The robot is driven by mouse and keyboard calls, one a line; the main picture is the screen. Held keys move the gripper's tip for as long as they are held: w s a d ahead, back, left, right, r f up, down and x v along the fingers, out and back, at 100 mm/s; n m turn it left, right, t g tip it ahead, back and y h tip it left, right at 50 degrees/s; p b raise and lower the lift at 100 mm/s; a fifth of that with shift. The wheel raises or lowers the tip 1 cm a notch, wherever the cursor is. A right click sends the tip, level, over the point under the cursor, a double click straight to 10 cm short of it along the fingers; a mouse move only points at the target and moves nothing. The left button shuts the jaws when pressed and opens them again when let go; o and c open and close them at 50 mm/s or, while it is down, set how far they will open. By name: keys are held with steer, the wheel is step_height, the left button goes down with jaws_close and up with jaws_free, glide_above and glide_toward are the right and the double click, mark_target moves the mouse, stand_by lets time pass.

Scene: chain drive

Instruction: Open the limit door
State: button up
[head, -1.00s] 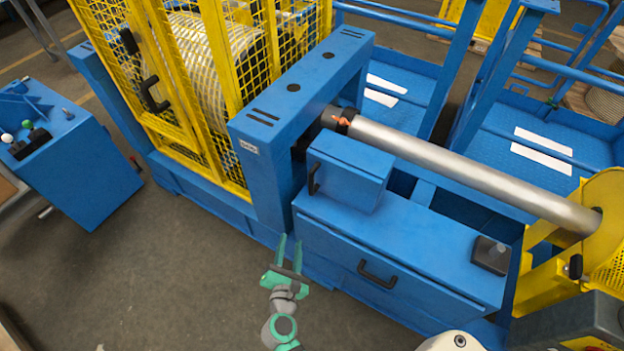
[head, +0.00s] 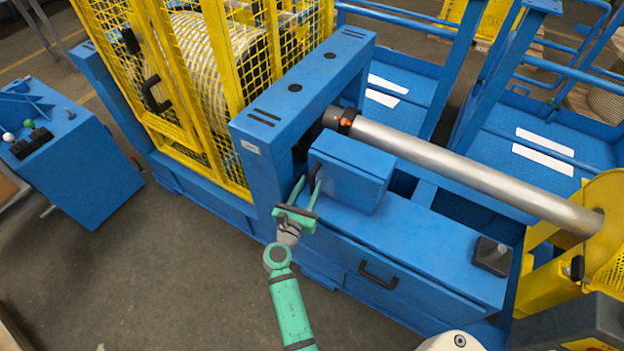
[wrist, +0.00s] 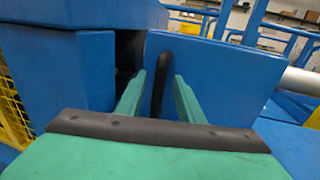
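A small blue box (head: 350,174) stands on the long blue cabinet under the steel shaft. Its left face carries an upright black bar handle; this face appears to be the limit door, and it looks shut. In the wrist view, that blue door face (wrist: 215,75) fills the middle and right, with the black handle (wrist: 162,85) upright near its left edge. My gripper (head: 310,182) is open at this face. In the wrist view, the fingers of my gripper (wrist: 164,82) stand on either side of the handle. I cannot tell whether either finger touches it.
A blue upright frame (head: 262,150) stands close left of the box. The long cabinet (head: 420,270) has a drawer handle (head: 378,277) on its front. A yellow mesh guard (head: 190,90) is further left. Open floor (head: 190,270) lies in front.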

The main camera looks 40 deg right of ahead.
mark_target(311, 182)
steer(key=shift+x, duration=1.5)
jaws_close()
steer(key=shift+a, duration=0.1)
